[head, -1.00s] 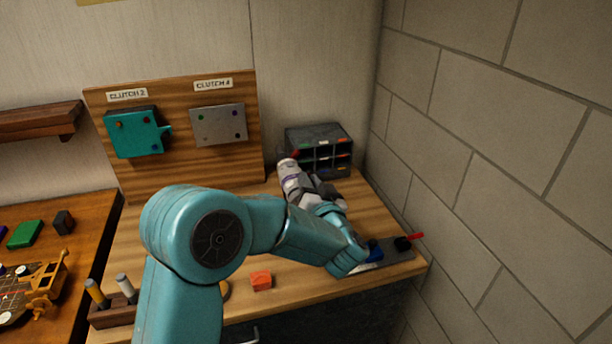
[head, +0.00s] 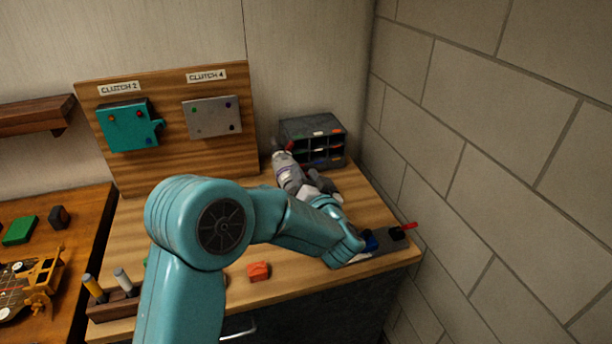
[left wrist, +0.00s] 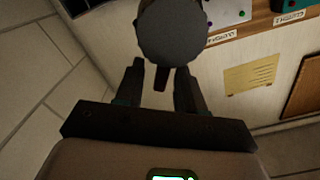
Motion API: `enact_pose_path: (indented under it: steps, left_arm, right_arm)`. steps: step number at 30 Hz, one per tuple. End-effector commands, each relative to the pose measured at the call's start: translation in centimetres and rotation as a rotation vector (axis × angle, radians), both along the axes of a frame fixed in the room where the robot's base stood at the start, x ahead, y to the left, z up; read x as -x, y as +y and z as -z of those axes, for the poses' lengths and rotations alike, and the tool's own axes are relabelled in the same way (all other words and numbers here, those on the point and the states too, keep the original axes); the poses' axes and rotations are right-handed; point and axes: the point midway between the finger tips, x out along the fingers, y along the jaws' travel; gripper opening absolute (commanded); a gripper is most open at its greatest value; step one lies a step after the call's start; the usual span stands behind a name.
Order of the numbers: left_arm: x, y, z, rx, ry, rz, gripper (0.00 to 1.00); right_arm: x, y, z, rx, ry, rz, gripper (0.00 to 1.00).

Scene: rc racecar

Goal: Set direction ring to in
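A pale grey and white cylinder (head: 285,165) with a purple band and a red bit at its far end lies at the end of my left arm in the head view. In the left wrist view its round dark end (left wrist: 171,32) faces me. My left gripper (left wrist: 160,82) has a finger on either side of it and appears shut on it; the cylinder hides the fingertips and the contact. A short dark stub shows between the fingers. No direction ring or marking is readable. My right gripper is in neither view.
A board carries teal (head: 128,127) and grey (head: 212,118) clutch boxes. A dark drawer organizer (head: 312,140) stands behind the cylinder. On the bench are an orange block (head: 259,271), a holder (head: 115,305) with two pegs, and a grey plate (head: 385,248) with blue and black parts. A block wall bounds the right.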

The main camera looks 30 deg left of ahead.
Motion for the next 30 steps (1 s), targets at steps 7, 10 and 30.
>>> enact_pose_path:
  steps: [7, 10, 30]
  left_arm:
    - [0.5, -0.7, 0.0, 0.001, -0.002, 0.003, 0.38]
    - [1.6, -2.0, 0.2, 0.0, -0.002, 0.005, 0.38]
    - [10.4, -12.2, 0.0, 0.0, 0.0, 0.002, 0.38]
  right_arm:
    - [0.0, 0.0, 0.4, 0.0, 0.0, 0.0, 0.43]
    - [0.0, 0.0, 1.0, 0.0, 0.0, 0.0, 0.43]
    - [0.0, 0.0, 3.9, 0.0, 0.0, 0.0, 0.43]
